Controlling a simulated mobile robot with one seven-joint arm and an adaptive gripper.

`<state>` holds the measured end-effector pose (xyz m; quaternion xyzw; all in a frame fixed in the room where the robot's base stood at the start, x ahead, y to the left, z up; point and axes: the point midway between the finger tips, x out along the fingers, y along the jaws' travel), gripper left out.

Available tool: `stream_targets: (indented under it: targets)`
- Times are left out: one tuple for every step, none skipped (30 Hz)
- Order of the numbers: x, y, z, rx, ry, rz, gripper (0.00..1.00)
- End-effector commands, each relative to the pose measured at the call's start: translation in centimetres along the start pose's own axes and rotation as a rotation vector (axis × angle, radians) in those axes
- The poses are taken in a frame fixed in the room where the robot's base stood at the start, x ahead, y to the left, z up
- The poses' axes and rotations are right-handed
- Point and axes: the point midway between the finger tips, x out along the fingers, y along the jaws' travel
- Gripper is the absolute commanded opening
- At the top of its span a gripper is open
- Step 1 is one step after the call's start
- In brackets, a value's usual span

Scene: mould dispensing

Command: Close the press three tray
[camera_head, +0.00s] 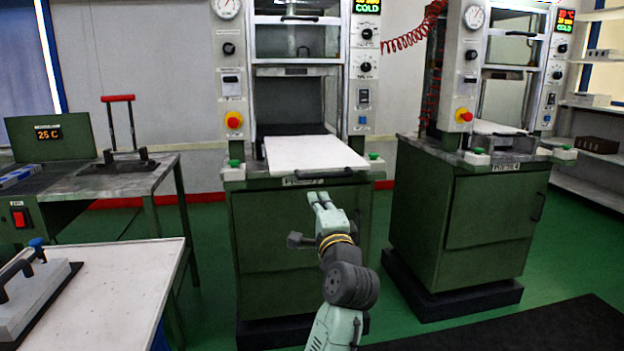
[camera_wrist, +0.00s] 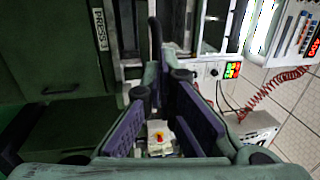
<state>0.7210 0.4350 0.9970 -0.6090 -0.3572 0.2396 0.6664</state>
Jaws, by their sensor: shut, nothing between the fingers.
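The tray (camera_head: 315,152) of the middle press is a white slab pulled out toward me, with a dark handle (camera_head: 324,173) along its front edge. The label below it is too blurred to read its number surely. My gripper (camera_head: 318,197) is just below and in front of the handle, apart from it in the head view. It is shut and empty. In the wrist view the fingertips (camera_wrist: 163,68) point toward a dark curved bar (camera_wrist: 155,38), which looks like the handle, beside a PRESS label (camera_wrist: 100,28).
The middle press has a green cabinet (camera_head: 290,235) below and an open chamber above. A second press (camera_head: 470,210) stands at right. At left are a bench with a red-handled tool (camera_head: 118,99) and a white-topped table (camera_head: 110,285). Green floor is free between them.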

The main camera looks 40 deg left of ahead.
Motion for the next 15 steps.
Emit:
stream_targets:
  targets:
    - [1.3,-0.4,0.0,0.002,-0.002,0.001,0.0]
    - [2.0,-0.4,0.0,0.003,-0.001,0.0,0.0]
    - [2.8,-0.3,0.0,0.001,-0.001,0.002,0.0]
    - [3.4,-0.4,0.0,0.001,-0.001,0.0,0.0]
    - [4.0,-0.4,0.0,0.001,-0.001,0.0,0.0]
    - [4.7,-0.3,0.0,0.0,-0.001,0.0,0.0]
    - [5.3,-0.4,0.0,0.0,0.0,0.0,0.0]
    - [5.7,-0.4,0.0,0.0,0.0,0.0,0.0]
    - [6.3,-0.4,0.0,0.0,0.0,0.0,0.0]
    - [6.7,-0.3,0.0,-0.001,0.001,0.0,0.0]
    - [7.0,-0.3,0.0,-0.002,0.001,0.001,0.0]
    - [7.4,-0.3,-0.1,-0.001,0.001,0.0,0.0]
    - [7.6,-0.2,-0.1,-0.001,0.001,-0.001,0.0]
    - [7.8,-0.2,-0.1,-0.001,0.002,-0.001,0.0]
    - [8.0,-0.2,-0.1,-0.002,0.002,-0.001,0.0]
